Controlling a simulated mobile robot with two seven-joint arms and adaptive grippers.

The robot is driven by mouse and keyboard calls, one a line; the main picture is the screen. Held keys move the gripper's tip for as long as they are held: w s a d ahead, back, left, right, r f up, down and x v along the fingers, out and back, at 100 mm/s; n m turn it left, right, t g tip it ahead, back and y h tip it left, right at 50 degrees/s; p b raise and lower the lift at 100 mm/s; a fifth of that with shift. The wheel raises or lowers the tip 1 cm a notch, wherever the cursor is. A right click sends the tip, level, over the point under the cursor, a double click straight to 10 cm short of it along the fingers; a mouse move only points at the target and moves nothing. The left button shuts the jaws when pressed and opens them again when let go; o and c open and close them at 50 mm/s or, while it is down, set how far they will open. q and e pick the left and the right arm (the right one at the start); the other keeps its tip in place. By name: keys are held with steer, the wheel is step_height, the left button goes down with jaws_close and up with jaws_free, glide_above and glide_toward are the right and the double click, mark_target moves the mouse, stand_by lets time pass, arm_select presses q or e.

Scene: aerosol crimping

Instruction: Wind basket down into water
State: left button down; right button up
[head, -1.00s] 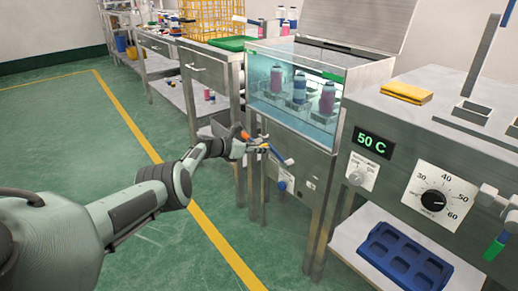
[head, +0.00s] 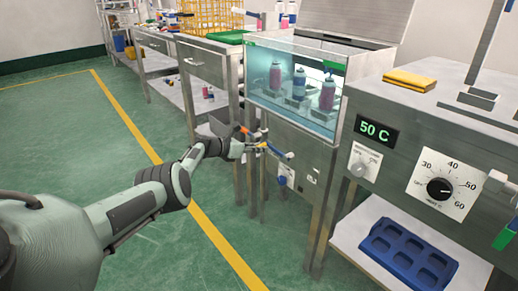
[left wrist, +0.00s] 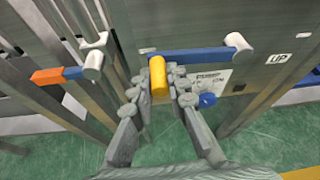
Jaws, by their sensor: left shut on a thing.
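My left gripper (head: 262,147) is at the front of the glass-fronted water tank (head: 318,172). In the left wrist view its fingers (left wrist: 172,82) are shut on the yellow grip (left wrist: 158,76) of the crank. The crank's blue arm (left wrist: 195,55) runs right from the grip to a white hub (left wrist: 238,45); it also shows in the head view (head: 281,153). Cans stand on the basket (head: 297,102) inside the tank: a pink one (head: 275,77), a blue one (head: 299,84) and another pink one (head: 327,95). My right gripper is not in view.
A bench with a 50 C display (head: 374,132) and a dial (head: 440,188) stands on the right. A blue tray (head: 408,255) lies on its lower shelf. An orange-tipped lever (left wrist: 48,76) is left of my gripper. The floor at left is clear.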

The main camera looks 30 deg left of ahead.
arm_select(q)
steer(key=shift+w+a, duration=0.1)
steer(key=c, duration=1.5)
jaws_free()
steer(key=shift+f, duration=0.15)
steer(key=v, duration=1.2)
